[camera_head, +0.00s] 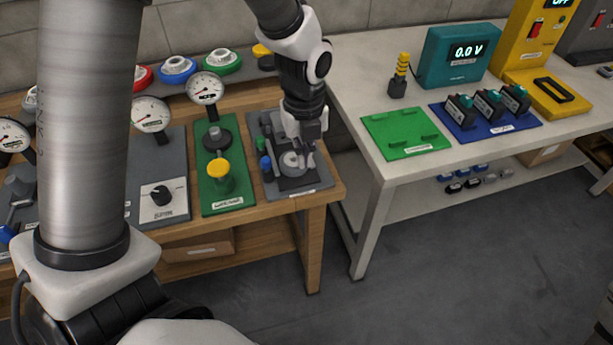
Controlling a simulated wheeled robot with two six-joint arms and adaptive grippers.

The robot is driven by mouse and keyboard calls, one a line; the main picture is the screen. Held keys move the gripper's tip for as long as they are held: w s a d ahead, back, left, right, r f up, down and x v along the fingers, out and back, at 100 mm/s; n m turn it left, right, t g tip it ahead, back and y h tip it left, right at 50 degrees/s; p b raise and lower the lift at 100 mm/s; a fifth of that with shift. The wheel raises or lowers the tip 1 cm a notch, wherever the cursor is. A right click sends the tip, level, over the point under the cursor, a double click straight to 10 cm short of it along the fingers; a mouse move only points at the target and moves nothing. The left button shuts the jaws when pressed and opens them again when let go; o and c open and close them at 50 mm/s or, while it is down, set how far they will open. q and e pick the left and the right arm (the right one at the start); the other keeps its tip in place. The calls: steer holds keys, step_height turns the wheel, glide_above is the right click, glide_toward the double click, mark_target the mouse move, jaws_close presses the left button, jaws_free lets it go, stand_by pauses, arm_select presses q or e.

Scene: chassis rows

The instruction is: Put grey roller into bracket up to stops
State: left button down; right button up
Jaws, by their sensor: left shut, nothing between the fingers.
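My left gripper (304,152) points down over the dark grey fixture plate (312,189) at the right end of the wooden bench. Its fingers are shut and empty. A round grey part (291,163), which looks like the grey roller, sits on the plate just below and beside the fingertips. I cannot tell whether they touch. The bracket cannot be made out clearly; the gripper and wrist hide part of the plate. My right gripper is not in view.
A green plate (237,203) with a yellow-topped knob (219,172) stands left of the fixture. Blue and green knobs sit on the fixture's left side. Gauges (204,88) stand behind. A white table (362,76) is to the right, across a gap, with a green tray (405,133).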

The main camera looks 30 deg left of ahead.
mark_target(300, 182)
arm_select(q)
step_height(300, 182, down, 10)
steer(key=shift+w+a+f+b, duration=0.1)
steer(key=shift+w+a+b, duration=0.05)
steer(key=shift+b, duration=0.2)
steer(key=shift+w+a, duration=1.25)
steer(key=shift+a, duration=0.2)
